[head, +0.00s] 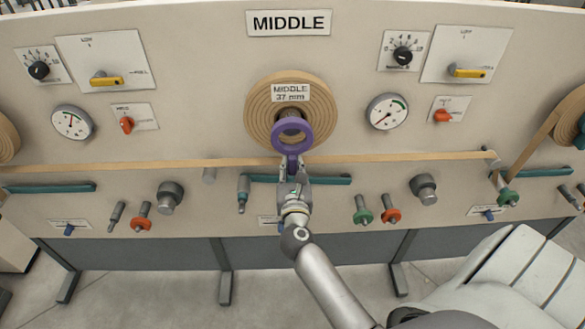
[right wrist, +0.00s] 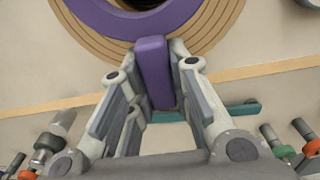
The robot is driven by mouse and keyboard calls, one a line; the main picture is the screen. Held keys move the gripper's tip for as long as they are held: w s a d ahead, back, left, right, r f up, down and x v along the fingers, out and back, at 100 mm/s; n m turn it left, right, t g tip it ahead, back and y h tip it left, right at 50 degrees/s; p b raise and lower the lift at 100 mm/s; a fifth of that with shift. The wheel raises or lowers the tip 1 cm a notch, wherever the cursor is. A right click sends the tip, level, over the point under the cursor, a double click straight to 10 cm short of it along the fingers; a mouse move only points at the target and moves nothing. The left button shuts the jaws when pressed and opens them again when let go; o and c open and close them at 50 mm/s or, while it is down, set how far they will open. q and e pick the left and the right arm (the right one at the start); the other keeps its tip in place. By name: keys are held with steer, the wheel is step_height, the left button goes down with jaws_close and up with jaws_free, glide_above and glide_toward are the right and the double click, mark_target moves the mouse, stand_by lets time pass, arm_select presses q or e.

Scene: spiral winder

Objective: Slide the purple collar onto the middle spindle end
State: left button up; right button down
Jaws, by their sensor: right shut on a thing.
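The purple collar (head: 292,124) is a ring with a block-like tab on its lower side. My right gripper (head: 292,172) is shut on this tab, which stands upright between the fingers in the right wrist view (right wrist: 154,75). The ring is in front of the lower middle of the tan wound coil (head: 258,112), under the label "MIDDLE 37 mm". My left gripper is not in view.
A tan strip (head: 400,157) runs across the panel behind my gripper. A teal bar (head: 330,180), grey knobs (head: 170,196) and green and orange fittings (head: 362,209) stick out below it. Gauges (head: 386,112) and yellow-handled switches (head: 107,79) flank the coil.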

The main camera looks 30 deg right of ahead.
mark_target(291, 142)
steer(key=shift+w+d+r, duration=0.1)
steer(key=shift+w+r, duration=0.15)
steer(key=shift+r, duration=0.15)
steer(key=shift+f+x, duration=0.2)
steer(key=shift+x, duration=2.05)
steer(key=shift+w+d+b, duration=0.3)
steer(key=shift+w, duration=0.25)
steer(key=shift+w+d+f, duration=0.2)
steer(key=shift+w, duration=0.05)
steer(key=c, duration=0.8)
jaws_free()
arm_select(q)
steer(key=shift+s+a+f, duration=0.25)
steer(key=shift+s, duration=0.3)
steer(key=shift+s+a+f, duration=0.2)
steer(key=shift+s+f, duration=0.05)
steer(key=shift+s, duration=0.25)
arm_select(e)
steer(key=shift+o, duration=0.2)
steer(key=shift+s+a, duration=0.1)
